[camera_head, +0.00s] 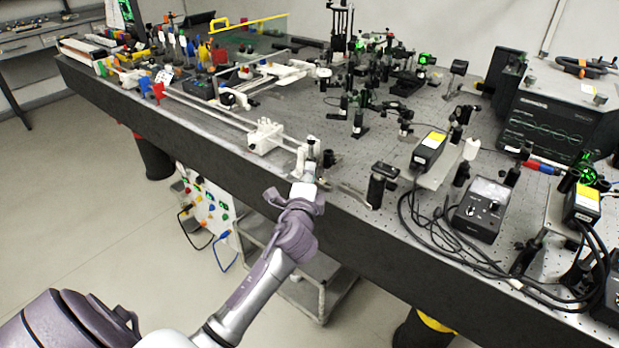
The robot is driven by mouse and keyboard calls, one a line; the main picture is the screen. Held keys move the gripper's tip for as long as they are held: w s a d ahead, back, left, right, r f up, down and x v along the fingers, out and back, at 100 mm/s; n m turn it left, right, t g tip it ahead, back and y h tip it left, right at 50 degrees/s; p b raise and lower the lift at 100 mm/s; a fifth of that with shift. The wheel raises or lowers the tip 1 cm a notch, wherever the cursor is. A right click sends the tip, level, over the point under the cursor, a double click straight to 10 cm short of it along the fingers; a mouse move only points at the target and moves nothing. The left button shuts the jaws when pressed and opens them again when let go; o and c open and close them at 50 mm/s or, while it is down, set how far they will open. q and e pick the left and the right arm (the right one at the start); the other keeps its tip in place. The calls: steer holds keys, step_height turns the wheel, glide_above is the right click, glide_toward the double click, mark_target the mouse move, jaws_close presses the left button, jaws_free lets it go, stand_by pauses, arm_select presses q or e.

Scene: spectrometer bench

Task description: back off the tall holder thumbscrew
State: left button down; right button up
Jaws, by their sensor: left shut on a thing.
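My left arm comes in from the lower left and reaches over the front edge of the bench. My left gripper (309,172) is shut on a small part at a slim upright holder (311,149) near that edge, at the right end of the white rail. This part is taken to be the thumbscrew; it is hidden between the fingers and too small to make out. The holder stands upright. My right gripper is not in view.
A white block (265,136) sits on the rail left of the gripper, and a short black post (328,158) stands close on its right. A black post mount (379,186) and a meter box with cables (480,209) are farther right. Open floor lies at the left.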

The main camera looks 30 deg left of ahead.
arm_select(q)
steer(key=n, duration=0.5)
steer(key=shift+b, duration=0.4)
steer(key=shift+n, duration=0.3)
steer(key=c, duration=1.1)
jaws_free()
steer(key=shift+s, duration=0.15)
steer(key=v, duration=1.2)
